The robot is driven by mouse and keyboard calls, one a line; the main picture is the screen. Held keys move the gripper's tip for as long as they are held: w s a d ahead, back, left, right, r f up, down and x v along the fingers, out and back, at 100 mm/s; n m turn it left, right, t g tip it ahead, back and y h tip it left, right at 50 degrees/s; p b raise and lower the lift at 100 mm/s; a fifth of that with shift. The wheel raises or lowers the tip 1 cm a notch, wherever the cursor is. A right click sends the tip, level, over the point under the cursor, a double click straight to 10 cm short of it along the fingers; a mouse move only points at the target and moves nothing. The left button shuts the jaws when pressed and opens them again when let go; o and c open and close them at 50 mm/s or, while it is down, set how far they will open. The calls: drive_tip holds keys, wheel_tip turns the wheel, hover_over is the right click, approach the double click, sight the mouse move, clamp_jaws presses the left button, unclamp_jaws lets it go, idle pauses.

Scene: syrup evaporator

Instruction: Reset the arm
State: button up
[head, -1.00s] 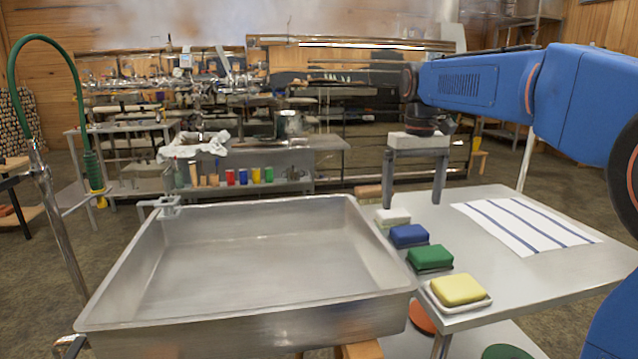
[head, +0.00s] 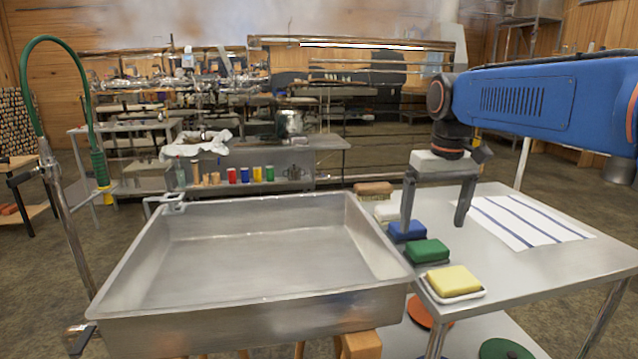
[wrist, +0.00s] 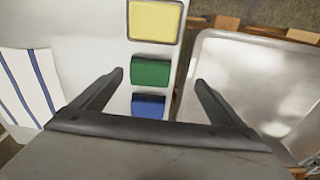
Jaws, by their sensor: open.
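My gripper (head: 434,216) is open and empty, pointing down above the sponges on the steel side table. In the head view its fingers overlap the blue sponge (head: 407,231), but it appears to be held above it. In the wrist view (wrist: 152,82) the fingers spread either side of the green sponge (wrist: 150,71) and the blue sponge (wrist: 148,104). The yellow sponge (head: 454,280) lies on a white dish at the near corner. My arm reaches in from the right.
A large empty steel basin (head: 250,314) stands left of the table (head: 545,262). A brown brush (head: 374,188) and a white block (head: 388,211) lie at the table's far left. A striped cloth (head: 520,221) lies to the right. A green hose faucet (head: 98,165) rises at far left.

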drive_tip(key=shift+m+t, duration=0.5)
drive_tip(key=shift+t, duration=0.4)
drive_tip(key=s+d+f, duration=0.1)
drive_tip(key=s+f, duration=0.1)
drive_tip(key=s, duration=0.2)
drive_tip(key=s+d+f, duration=0.1)
drive_tip(key=s+f, duration=0.1)
drive_tip(key=s, duration=0.3)
drive_tip(key=s+d+f, duration=0.1)
drive_tip(key=s+f, duration=0.2)
drive_tip(key=s, duration=0.1)
drive_tip(key=shift+s+f, duration=0.1)
drive_tip(key=shift+s, duration=0.05)
drive_tip(key=s+d+f+t, duration=0.1)
drive_tip(key=s+f, duration=0.9)
drive_tip(key=shift+d+f+m+t, duration=0.15)
drive_tip(key=shift+d+m+t, duration=0.05)
drive_tip(key=shift+m+t, duration=0.2)
drive_tip(key=shift+s, duration=0.1)
